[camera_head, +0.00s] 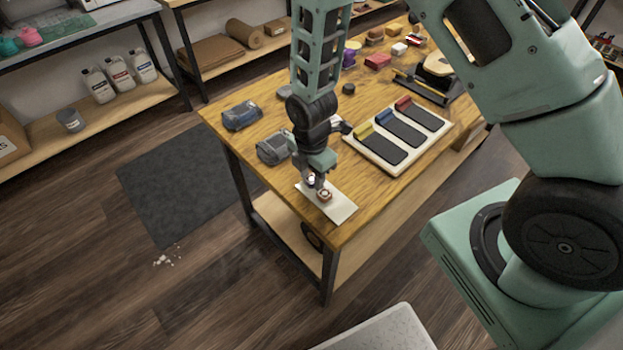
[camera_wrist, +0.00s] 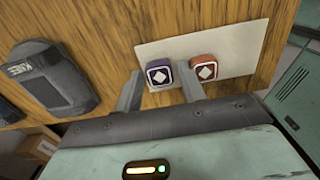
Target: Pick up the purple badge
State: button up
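The purple badge (camera_wrist: 159,74), a small rounded square with a white diamond on a dark face, lies on a pale flat card in the wrist view. An orange-brown badge (camera_wrist: 204,68) of like shape lies just to its right on the card; it also shows in the head view (camera_head: 325,195). My gripper (camera_wrist: 162,78) is open, with one finger left of the purple badge and the other between the two badges. I cannot tell whether the fingers touch it. In the head view my gripper (camera_head: 318,183) is low over the card and largely hides the purple badge.
The pale card (camera_head: 342,208) lies near the wooden table's front corner. Dark pouches (camera_head: 272,149) (camera_head: 241,115) lie to the left. A white tray (camera_head: 352,143) with three dark, colour-topped pieces is to the right. More small objects crowd the table's back.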

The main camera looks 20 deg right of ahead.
jog(key=c, duration=0.7)
jog(key=shift+r, duration=0.15)
notch_tip(320, 180, up, 10)
notch_tip(320, 180, up, 4)
jog(key=p, duration=0.3)
send_over(312, 179)
dwell(0.6)
